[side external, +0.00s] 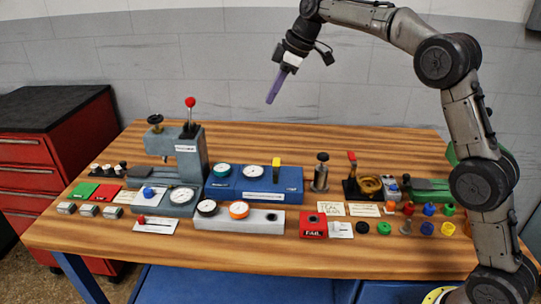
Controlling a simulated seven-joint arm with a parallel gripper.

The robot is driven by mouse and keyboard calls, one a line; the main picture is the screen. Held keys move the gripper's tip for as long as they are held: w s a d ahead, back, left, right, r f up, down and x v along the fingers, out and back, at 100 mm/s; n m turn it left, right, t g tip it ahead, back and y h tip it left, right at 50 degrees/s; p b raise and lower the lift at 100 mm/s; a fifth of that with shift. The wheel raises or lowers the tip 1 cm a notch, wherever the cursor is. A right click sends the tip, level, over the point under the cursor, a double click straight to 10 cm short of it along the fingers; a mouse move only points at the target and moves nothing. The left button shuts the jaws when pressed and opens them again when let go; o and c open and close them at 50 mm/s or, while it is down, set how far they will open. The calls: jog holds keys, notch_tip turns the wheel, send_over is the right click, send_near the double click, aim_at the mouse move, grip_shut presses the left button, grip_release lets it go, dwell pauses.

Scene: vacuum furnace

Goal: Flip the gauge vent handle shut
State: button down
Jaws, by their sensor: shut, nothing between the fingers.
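My gripper (272,97) is high above the table, over the blue block's area and well clear of the yellow handle. Its purple fingers are together, pointing down and slightly left, with nothing held.
A grey press (187,150) with a red-knobbed lever (190,102) stands left of the blue block. A grey block (240,222) with black and orange dials lies in front. A red-handled clamp (351,160) and several coloured knobs are to the right. Space above the table is free.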

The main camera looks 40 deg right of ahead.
jog(key=g, duration=0.2)
send_over(276, 166)
jog(key=w, duration=0.4)
notch_tip(276, 166, down, 11)
jog(key=shift+s+f+m, duration=0.15)
jog(key=shift+f+m, duration=0.15)
jog(key=shift+f, duration=0.25)
jog(key=x, duration=1)
jog(key=shift+a+f, duration=0.1)
jog(key=shift+s+d, duration=1)
jog(key=shift+d, duration=0.1)
jog(key=shift+s+d, duration=0.3)
jog(key=shift+s, duration=0.05)
